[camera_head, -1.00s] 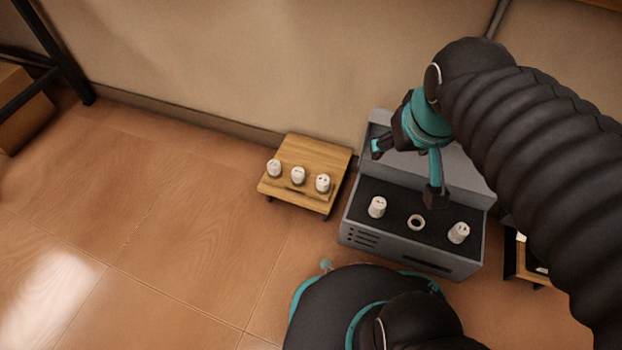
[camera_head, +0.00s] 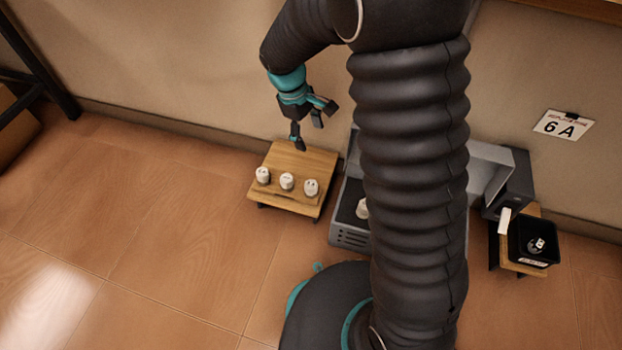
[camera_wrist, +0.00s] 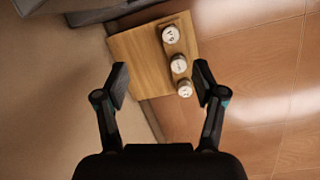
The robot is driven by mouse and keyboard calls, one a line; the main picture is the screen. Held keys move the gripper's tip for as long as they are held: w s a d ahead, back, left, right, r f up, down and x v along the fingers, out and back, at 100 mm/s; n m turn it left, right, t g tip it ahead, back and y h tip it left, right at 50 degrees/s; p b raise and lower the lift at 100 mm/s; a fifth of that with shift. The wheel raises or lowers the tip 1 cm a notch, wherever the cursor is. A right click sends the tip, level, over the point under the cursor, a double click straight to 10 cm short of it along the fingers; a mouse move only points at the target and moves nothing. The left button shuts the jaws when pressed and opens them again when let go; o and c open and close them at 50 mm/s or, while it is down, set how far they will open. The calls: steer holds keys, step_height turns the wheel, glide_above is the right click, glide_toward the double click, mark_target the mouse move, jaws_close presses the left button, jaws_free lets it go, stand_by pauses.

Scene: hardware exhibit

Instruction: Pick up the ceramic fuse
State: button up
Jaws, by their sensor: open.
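Three white ceramic fuses stand in a row on a small wooden stand (camera_head: 300,163): a left one (camera_head: 262,175), a middle one (camera_head: 287,181) and a right one (camera_head: 311,187). In the wrist view the three fuses (camera_wrist: 171,34), (camera_wrist: 179,64) and (camera_wrist: 185,88) carry dark markings too small to read surely. My gripper (camera_head: 308,128) is open and empty above the back of the stand. In the wrist view its fingers (camera_wrist: 162,88) are spread apart, with the stand (camera_wrist: 140,55) beyond them. Another white fuse (camera_head: 362,208) sits in the grey box (camera_head: 350,238), partly hidden by my arm.
A sign reading "6 A" (camera_head: 563,125) is on the wall. At right a black bin (camera_head: 520,245) with a white piece inside stands on a wooden stand (camera_head: 497,252). The floor left of the fuse stand is clear.

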mark_target(310, 184)
steer(key=f+n, duration=0.1)
steer(key=f, duration=0.5)
steer(key=a+f+n+h, duration=0.1)
steer(key=f, duration=0.5)
steer(key=f+n+g, duration=0.1)
steer(key=f, duration=0.5)
steer(key=shift+w+a, duration=0.3)
steer(key=shift+w, duration=0.1)
steer(key=shift+s+b+x, duration=0.1)
steer(key=shift+b+x, duration=0.25)
steer(key=shift+x, duration=1.15)
steer(key=shift+s+b+x, duration=0.15)
steer(key=shift+b+x, duration=0.2)
steer(key=shift+x, duration=1.1)
steer(key=shift+d+r, duration=0.1)
steer(key=shift+d, duration=0.05)
steer(key=c, duration=1.2)
